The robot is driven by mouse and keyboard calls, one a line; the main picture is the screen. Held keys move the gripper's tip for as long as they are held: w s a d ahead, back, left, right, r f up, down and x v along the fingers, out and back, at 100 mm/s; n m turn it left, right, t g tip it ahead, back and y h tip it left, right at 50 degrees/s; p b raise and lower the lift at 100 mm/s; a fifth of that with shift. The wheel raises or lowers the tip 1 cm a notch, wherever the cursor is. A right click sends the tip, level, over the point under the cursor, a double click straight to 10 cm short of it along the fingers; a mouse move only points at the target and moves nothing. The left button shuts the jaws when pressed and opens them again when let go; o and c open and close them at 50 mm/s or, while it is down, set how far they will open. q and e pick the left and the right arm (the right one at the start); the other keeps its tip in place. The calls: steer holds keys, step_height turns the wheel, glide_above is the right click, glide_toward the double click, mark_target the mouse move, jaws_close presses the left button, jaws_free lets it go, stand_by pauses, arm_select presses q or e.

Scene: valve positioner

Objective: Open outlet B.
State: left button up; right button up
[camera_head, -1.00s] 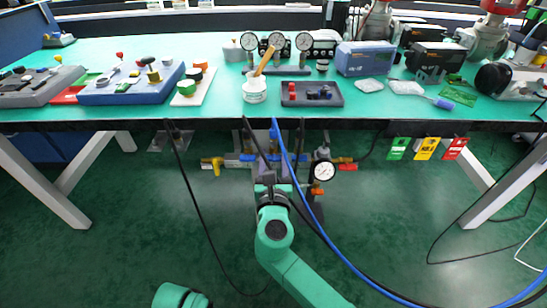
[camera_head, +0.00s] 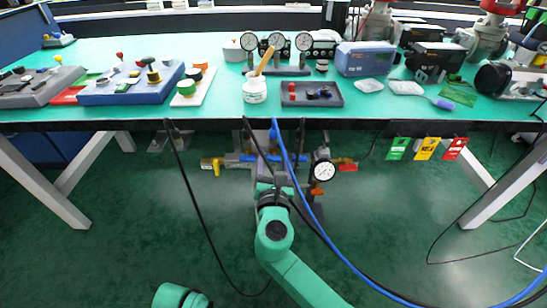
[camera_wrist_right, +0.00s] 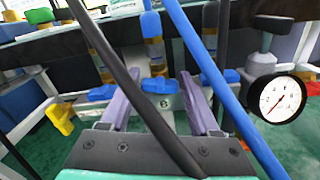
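The pipe manifold (camera_head: 235,160) hangs under the bench's front edge. In the right wrist view, a blue handle (camera_wrist_right: 158,86) sits in the middle, above a grey part marked B (camera_wrist_right: 165,103). Other blue handles are at its left (camera_wrist_right: 102,93) and right (camera_wrist_right: 231,75). My right gripper (camera_wrist_right: 160,82) is open, its two purple-grey fingers on either side of the middle handle. Whether they touch it is unclear. In the head view, my right gripper (camera_head: 272,172) is at the manifold, partly hidden by hoses. My left gripper is out of view.
A black hose (camera_wrist_right: 125,85) and a blue hose (camera_wrist_right: 215,75) cross in front of the gripper. A pressure gauge (camera_head: 325,170) is to the right, a yellow handle (camera_head: 212,165) to the left. Green, yellow and red tags (camera_head: 426,148) hang farther right. Floor below is clear.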

steer(key=shift+s, duration=0.35)
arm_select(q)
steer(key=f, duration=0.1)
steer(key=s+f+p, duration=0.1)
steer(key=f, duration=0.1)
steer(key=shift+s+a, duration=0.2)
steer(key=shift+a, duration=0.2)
arm_select(e)
steer(key=s, duration=1.4)
